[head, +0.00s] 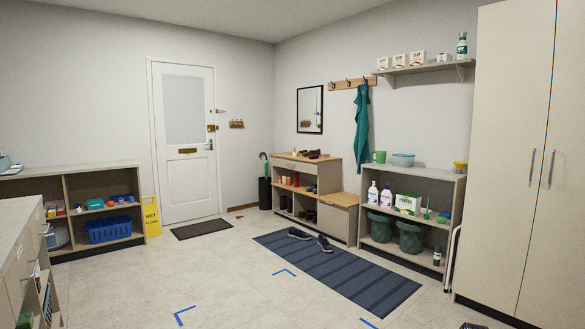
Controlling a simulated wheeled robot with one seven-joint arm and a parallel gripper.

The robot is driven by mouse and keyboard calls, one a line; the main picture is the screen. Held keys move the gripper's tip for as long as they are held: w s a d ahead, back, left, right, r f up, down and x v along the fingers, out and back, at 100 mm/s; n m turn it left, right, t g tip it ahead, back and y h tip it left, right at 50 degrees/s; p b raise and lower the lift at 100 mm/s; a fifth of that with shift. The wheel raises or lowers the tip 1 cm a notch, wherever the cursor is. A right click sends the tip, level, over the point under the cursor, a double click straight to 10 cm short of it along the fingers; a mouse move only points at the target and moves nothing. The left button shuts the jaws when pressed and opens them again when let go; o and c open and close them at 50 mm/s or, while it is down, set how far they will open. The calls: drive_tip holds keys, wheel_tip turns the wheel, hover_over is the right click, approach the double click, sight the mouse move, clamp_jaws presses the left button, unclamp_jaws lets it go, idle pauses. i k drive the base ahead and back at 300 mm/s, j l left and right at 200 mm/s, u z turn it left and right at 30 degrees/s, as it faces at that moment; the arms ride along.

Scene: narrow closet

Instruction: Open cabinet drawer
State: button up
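A low wood-topped cabinet (338,171) stands against the back right wall. Its top drawer front (296,166) looks shut, with a small dark handle. Open shelves below it hold small items and shoes. A lower box unit (337,219) adjoins it on the right. At the left edge, a pale cabinet (14,262) shows several fronts with bar handles, seen at a steep angle; they look shut. I cannot tell which cabinet the task means. My gripper is not in view.
A striped blue rug (345,272) with a pair of shoes (325,243) lies before the shelves. A tall two-door cupboard (500,190) stands at right. A yellow wet-floor sign (151,216) stands by the door (186,140). The tiled floor in the middle is mostly clear.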

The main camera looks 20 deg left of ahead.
sight(308, 167)
drive_tip(key=i+j+u, duration=0.35)
drive_tip(key=i+u, duration=0.35)
drive_tip(key=i+j+u, duration=0.45)
drive_tip(key=i+u, duration=0.9)
drive_tip(key=i+z, duration=0.2)
drive_tip(key=i, duration=0.4)
drive_tip(key=i+j+z, duration=0.15)
drive_tip(key=i, duration=0.45)
drive_tip(key=i+j+z, duration=0.2)
drive_tip(key=i, duration=0.35)
drive_tip(key=i+l+z, duration=0.2)
drive_tip(key=i+z, duration=0.25)
drive_tip(key=i, duration=0.65)
drive_tip(key=i+j+z, duration=0.15)
drive_tip(key=i+z, duration=0.25)
drive_tip(key=i, duration=0.65)
